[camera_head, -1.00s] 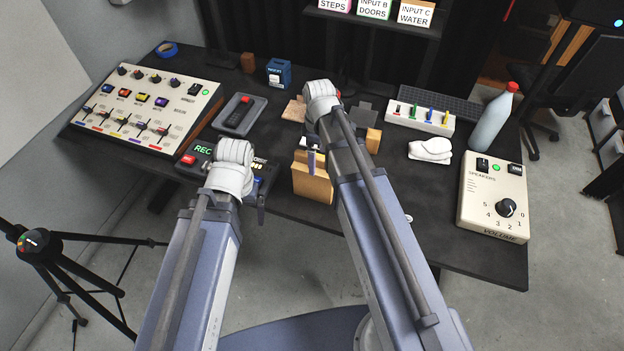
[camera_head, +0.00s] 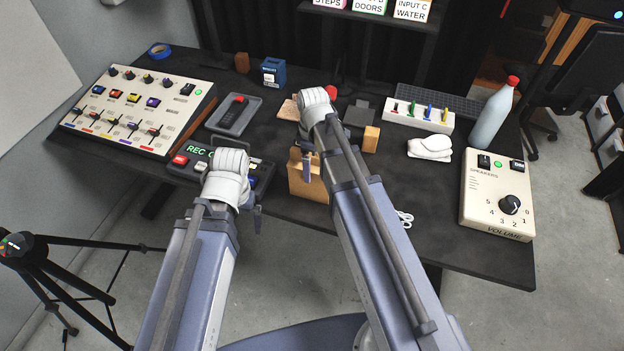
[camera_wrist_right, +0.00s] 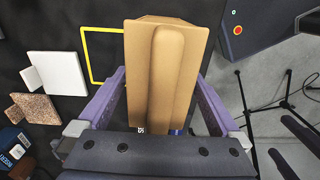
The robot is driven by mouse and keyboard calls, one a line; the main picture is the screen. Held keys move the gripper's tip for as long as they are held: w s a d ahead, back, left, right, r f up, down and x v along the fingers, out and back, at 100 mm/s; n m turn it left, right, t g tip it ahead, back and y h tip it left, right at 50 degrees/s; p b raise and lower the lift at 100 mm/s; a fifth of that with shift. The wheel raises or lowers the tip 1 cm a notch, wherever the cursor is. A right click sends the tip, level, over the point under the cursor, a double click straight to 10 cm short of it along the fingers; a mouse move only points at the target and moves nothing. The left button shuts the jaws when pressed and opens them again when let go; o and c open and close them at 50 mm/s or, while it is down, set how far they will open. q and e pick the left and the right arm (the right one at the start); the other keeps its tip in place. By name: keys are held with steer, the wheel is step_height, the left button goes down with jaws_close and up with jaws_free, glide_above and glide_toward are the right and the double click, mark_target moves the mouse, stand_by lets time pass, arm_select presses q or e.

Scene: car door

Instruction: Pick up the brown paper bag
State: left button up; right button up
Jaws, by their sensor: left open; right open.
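The brown paper bag (camera_head: 309,184) stands upright near the front edge of the black table, partly hidden by my right arm in the head view. In the right wrist view the bag (camera_wrist_right: 142,75) fills the middle, with a rounded tan shape along it and a bit of blue and white low down. My right gripper (camera_wrist_right: 162,80) is open, with one purple finger on each side of the bag; I cannot tell whether they touch it. In the head view the right gripper (camera_head: 307,166) is at the bag's top. My left gripper (camera_head: 256,212) is open and empty, left of the bag.
A console with a red button (camera_head: 222,168) is close left of the bag. A wooden block (camera_head: 371,139), white cloth (camera_head: 429,148), speaker box (camera_head: 497,195) and bottle (camera_head: 492,120) are to the right.

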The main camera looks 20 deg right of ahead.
step_height(320, 180, down, 4)
steer(key=shift+a+r+b, duration=0.1)
steer(key=shift+r+b, duration=0.15)
steer(key=shift+b, duration=1)
steer(key=shift+r, duration=0.1)
steer(key=c, duration=1)
